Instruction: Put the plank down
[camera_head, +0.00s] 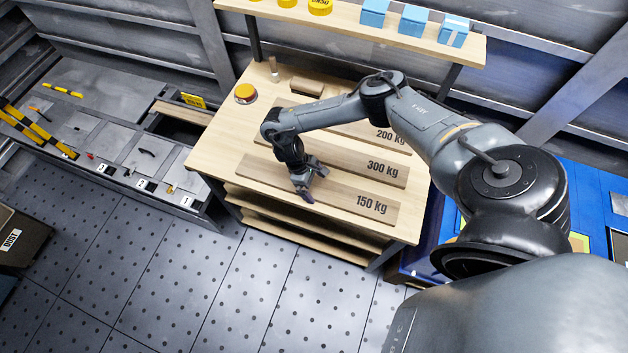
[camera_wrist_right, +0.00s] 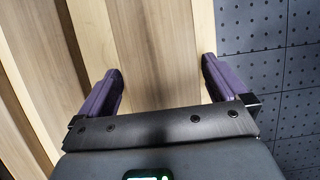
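Several brown planks with weight labels lie flat on the light wooden workbench (camera_head: 215,150). The 150 kg plank (camera_head: 342,197) is closest to the front edge. Behind it are the 300 kg plank (camera_head: 350,163) and the 200 kg plank (camera_head: 393,147), partly covered by my arm. My right gripper (camera_head: 306,187) is over the middle of the 150 kg plank. In the right wrist view, its purple fingers (camera_wrist_right: 160,66) are spread wide, with a plank (camera_wrist_right: 152,38) in the gap between them. I cannot tell whether they touch it. My left gripper is not in view.
An orange-topped button (camera_head: 245,92) and a small wooden block (camera_head: 307,87) are at the bench's back. A shelf (camera_head: 345,22) above holds yellow items and blue boxes (camera_head: 413,20). A grey tool table (camera_head: 100,75) stands left. The floor in front is clear.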

